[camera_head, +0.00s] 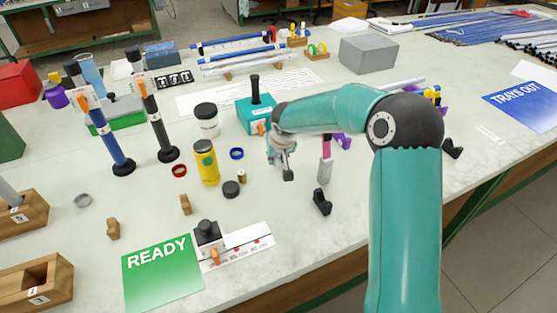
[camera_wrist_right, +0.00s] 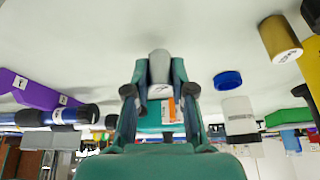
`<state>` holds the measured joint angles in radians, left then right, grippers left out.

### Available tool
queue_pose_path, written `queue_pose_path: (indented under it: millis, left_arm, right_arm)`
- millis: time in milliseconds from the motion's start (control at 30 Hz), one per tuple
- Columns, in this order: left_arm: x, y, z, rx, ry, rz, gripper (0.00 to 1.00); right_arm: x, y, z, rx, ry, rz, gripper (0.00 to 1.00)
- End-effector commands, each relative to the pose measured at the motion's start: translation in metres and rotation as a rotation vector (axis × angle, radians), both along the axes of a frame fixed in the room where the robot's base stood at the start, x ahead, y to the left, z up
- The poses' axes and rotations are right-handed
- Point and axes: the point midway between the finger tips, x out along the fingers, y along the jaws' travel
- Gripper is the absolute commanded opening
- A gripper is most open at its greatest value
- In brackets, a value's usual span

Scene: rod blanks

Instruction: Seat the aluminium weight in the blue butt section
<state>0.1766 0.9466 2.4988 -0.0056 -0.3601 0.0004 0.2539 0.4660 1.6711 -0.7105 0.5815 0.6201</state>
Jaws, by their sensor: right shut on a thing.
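My right gripper (camera_head: 283,170) hangs over the middle of the bench. In the right wrist view its fingers (camera_wrist_right: 159,78) are shut on a grey metal cylinder, the aluminium weight (camera_wrist_right: 159,65). In the head view the gripper mostly hides the weight. The blue butt section (camera_head: 114,146) stands upright on a round black foot at the left, with an orange tag near its top. It is well apart from the gripper. A similar black section (camera_head: 156,127) stands to its right. My left gripper is not in view.
A yellow bottle (camera_head: 206,162), a white jar (camera_head: 206,120), a red ring (camera_head: 179,170) and a blue ring (camera_head: 237,153) stand between the gripper and the butt sections. A teal block (camera_head: 256,116) is behind the gripper. The green READY mat (camera_head: 163,272) lies at the front.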

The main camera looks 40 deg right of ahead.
Motion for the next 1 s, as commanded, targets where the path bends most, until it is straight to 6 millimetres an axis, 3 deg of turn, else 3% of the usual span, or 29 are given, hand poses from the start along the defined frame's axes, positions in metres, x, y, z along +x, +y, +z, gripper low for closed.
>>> queue_pose_path:
  millis: [100,467,500,633,1000]
  left_arm:
    - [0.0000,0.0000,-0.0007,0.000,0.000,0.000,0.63]
    - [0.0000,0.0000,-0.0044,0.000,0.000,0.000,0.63]
    - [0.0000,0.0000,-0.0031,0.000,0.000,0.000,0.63]
    - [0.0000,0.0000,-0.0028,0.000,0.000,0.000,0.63]
    - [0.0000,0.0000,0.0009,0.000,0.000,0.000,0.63]
  right_arm:
    - [-0.0004,0.0003,-0.0123,0.001,0.001,0.000,0.00]
    - [-0.0002,0.0001,-0.0159,0.001,0.000,0.000,0.00]
    - [-0.0002,0.0002,-0.0146,0.001,0.000,0.000,0.28]
    - [-0.0003,0.0001,-0.0143,0.001,0.000,0.000,0.48]
    - [-0.0006,-0.0002,-0.0113,0.000,0.000,0.000,0.48]
